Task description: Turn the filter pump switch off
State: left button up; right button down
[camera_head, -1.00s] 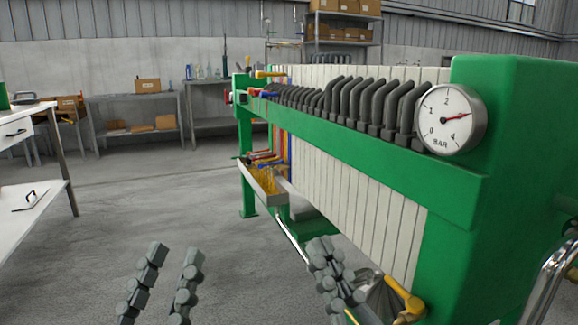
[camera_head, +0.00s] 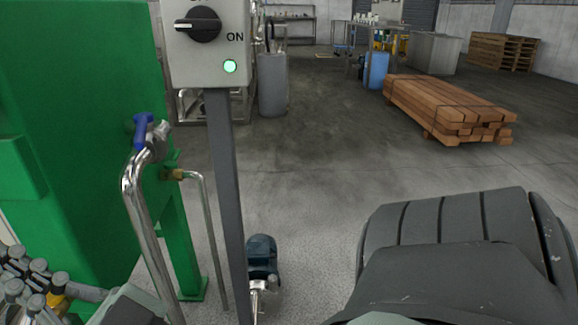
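The switch box (camera_head: 208,58) is a grey box on a dark grey post (camera_head: 226,180), cut off by the top edge of the head view. Its black rotary knob (camera_head: 205,24) has its bar lying about level. "ON" is printed at its lower right, and the green lamp (camera_head: 230,66) below glows. Another label above is cut off.
The green press frame (camera_head: 75,120) fills the left side. A steel pipe (camera_head: 140,215) with a blue valve handle (camera_head: 143,130) stands between it and the post. A small motor (camera_head: 262,258) sits at the post's foot. The floor beyond is clear up to stacked timber (camera_head: 445,105).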

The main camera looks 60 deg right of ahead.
aim_at(202, 24)
jog(key=z, duration=1.45)
